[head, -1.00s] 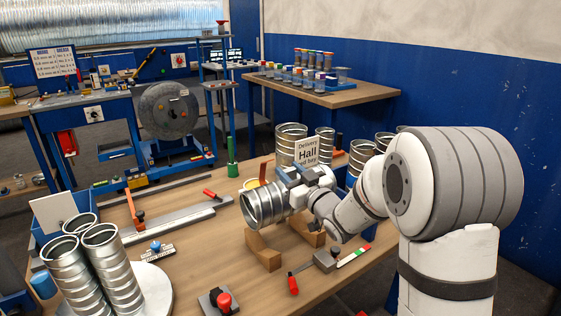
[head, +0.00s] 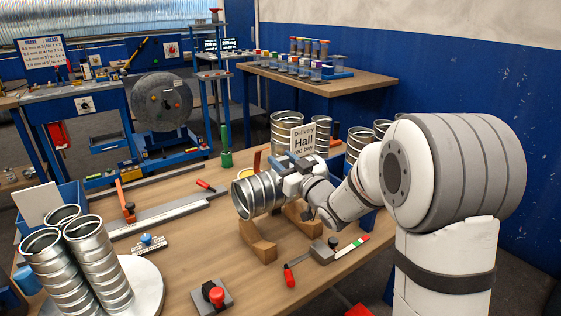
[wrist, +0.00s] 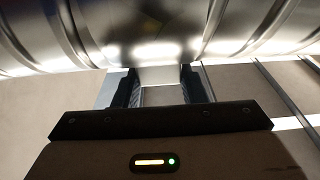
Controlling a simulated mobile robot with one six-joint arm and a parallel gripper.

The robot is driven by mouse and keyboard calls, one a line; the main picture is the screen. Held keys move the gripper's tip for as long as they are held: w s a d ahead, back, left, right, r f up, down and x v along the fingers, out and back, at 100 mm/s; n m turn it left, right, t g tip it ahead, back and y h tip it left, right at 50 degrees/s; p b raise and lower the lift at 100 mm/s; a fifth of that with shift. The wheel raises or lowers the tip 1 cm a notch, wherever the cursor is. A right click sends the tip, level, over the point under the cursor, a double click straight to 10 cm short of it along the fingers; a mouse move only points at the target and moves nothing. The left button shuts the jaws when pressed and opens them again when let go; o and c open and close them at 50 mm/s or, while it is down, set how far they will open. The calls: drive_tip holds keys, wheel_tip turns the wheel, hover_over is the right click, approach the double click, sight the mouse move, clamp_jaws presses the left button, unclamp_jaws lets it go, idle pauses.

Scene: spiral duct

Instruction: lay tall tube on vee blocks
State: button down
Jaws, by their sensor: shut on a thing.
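A shiny ribbed metal tube (head: 262,193) is held on its side by my gripper (head: 284,181), with its open end facing left in the head view. In the wrist view the tube (wrist: 150,35) crosses the top of the picture, and the fingers of my gripper (wrist: 160,88) reach up to it. Two wooden vee blocks, a near one (head: 258,243) and a farther one (head: 303,221), stand on the bench below the tube. The tube is over or just against the blocks; I cannot tell whether it touches them. My arm hides its far end.
Several upright tubes (head: 97,262) stand on a white round plate at the left. A sign (head: 302,136) and more tubes (head: 284,130) are behind my gripper. A red button box (head: 213,297) and a red-handled tool (head: 288,276) lie in front.

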sight(291, 201)
drive_tip(key=shift+a+f+b, duration=0.1)
drive_tip(key=shift+f+b, duration=1.6)
drive_tip(key=shift+f, duration=0.3)
drive_tip(key=shift+s+b, duration=0.1)
drive_tip(key=shift+b, duration=0.7)
drive_tip(key=shift+f+b, duration=3.05)
drive_tip(key=c, duration=0.8)
unclamp_jaws()
drive_tip(key=p+v, duration=0.1)
drive_tip(key=v, duration=0.7)
